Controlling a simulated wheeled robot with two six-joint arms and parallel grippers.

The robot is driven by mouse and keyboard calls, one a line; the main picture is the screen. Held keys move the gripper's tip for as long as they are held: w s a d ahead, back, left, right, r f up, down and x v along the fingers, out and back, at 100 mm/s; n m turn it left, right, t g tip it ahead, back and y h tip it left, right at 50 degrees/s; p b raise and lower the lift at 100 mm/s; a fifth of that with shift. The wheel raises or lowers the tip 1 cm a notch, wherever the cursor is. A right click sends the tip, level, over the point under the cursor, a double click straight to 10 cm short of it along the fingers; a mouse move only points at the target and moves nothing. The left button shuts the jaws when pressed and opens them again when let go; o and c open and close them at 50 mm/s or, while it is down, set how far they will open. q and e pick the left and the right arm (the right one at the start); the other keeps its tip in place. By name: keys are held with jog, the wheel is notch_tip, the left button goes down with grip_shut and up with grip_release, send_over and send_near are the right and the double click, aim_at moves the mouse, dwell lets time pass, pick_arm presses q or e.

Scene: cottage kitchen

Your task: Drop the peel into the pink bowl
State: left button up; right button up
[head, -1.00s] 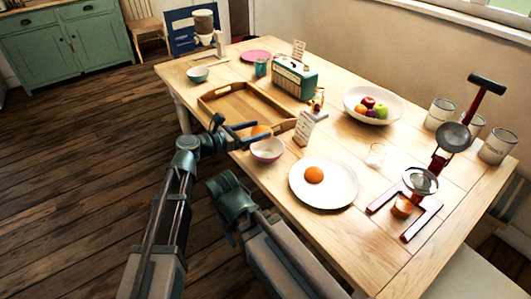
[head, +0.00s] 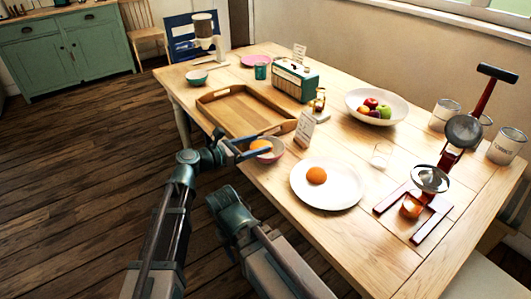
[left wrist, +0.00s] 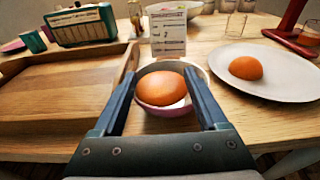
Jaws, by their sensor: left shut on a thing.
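The orange peel (head: 260,145), a rounded half shell, is between the fingers of my left gripper (head: 256,147), which is shut on it. It also shows in the left wrist view (left wrist: 166,88), dome upward. The small pink bowl (head: 275,156) stands on the table by its near edge. In the left wrist view the bowl (left wrist: 165,110) shows behind and below the peel, partly hidden by it and the fingers. The peel overlaps the bowl's opening in both views; I cannot tell the gap between them.
A wooden tray (head: 232,129) lies left of the bowl and a label card (head: 304,128) stands behind it. A white plate (head: 326,199) with another orange half (head: 316,176) is to the right. A red press (head: 432,195) stands farther right.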

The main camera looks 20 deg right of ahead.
pick_arm(q)
jog(key=o, duration=0.8)
jog(key=shift+c, duration=0.2)
jog(key=p+v, duration=0.2)
jog(key=v, duration=1.2)
